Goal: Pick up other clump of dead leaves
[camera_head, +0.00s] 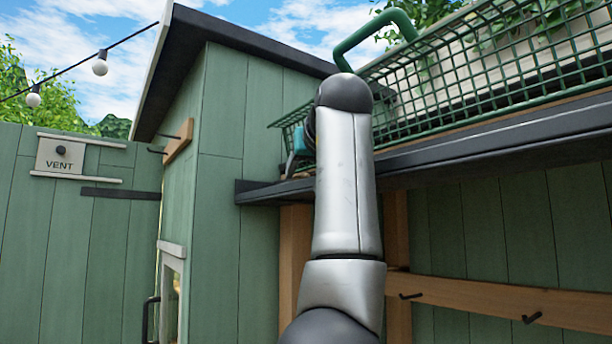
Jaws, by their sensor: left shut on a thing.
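My left arm rises from the bottom centre and hides most of my left gripper (297,141). Only a small teal and dark part of the gripper shows at the arm's left edge, by the left end of the green wire basket (480,75) on the high shelf. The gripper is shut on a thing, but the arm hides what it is. No clump of dead leaves can be made out. My right gripper is not in view.
The dark shelf (480,143) runs along the green wall, with a wooden rail (470,299) and black hooks below it. Green leaves show behind the basket mesh. A green shed (225,200) and a fence with a VENT plate (60,157) stand to the left.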

